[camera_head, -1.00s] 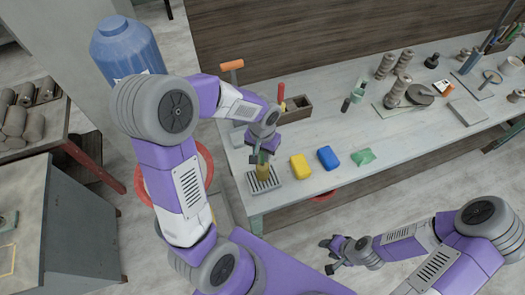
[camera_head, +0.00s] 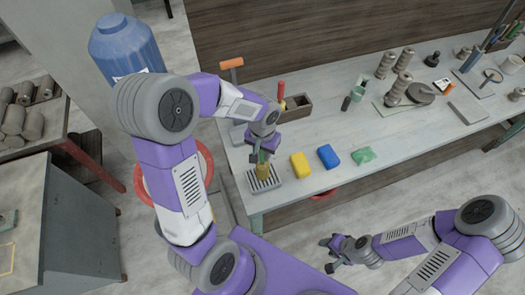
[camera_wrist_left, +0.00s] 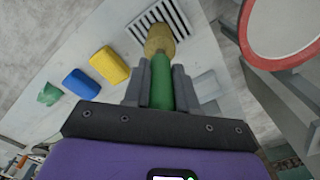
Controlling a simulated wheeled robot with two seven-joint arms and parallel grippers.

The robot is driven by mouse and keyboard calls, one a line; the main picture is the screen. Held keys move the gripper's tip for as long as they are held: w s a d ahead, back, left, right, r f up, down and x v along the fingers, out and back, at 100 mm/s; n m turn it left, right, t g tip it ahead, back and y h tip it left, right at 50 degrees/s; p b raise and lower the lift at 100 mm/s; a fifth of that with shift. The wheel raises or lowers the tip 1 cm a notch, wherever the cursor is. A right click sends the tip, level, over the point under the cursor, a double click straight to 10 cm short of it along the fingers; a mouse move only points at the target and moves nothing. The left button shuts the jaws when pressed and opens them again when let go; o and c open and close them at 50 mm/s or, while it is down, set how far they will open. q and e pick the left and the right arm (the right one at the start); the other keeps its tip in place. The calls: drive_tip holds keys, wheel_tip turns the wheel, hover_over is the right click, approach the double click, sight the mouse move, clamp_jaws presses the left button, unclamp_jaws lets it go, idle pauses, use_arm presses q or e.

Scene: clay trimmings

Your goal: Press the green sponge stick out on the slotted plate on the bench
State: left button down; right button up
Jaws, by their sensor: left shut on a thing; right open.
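The sponge stick has a green handle (camera_wrist_left: 160,88) and a yellow sponge head (camera_wrist_left: 160,40). My left gripper (camera_head: 263,158) is shut on the green handle, and its two fingers also show in the left wrist view (camera_wrist_left: 160,80). The yellow head (camera_head: 263,171) points down at the slotted plate (camera_head: 277,184) and appears to touch it. The plate is light grey with dark slots and lies at the bench's near left end; it also shows in the left wrist view (camera_wrist_left: 181,13). My right gripper (camera_head: 333,254) is open and empty, off the bench's front edge.
A yellow block (camera_head: 300,166), a blue block (camera_head: 328,157) and a green piece (camera_head: 363,156) lie right of the plate on the bench (camera_head: 340,120). A wooden box (camera_head: 295,108) stands behind. A red-rimmed round thing (camera_wrist_left: 285,30) is beside the bench.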

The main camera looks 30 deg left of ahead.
use_arm(q)
drive_tip(key=shift+s+f+b, duration=0.1)
drive_tip(key=shift+f+b, duration=0.3)
drive_tip(key=shift+f, duration=0.1)
idle(1.2)
drive_tip(key=shift+r, duration=0.1)
drive_tip(key=shift+r+p, duration=2.7)
drive_tip(key=shift+r, duration=0.8)
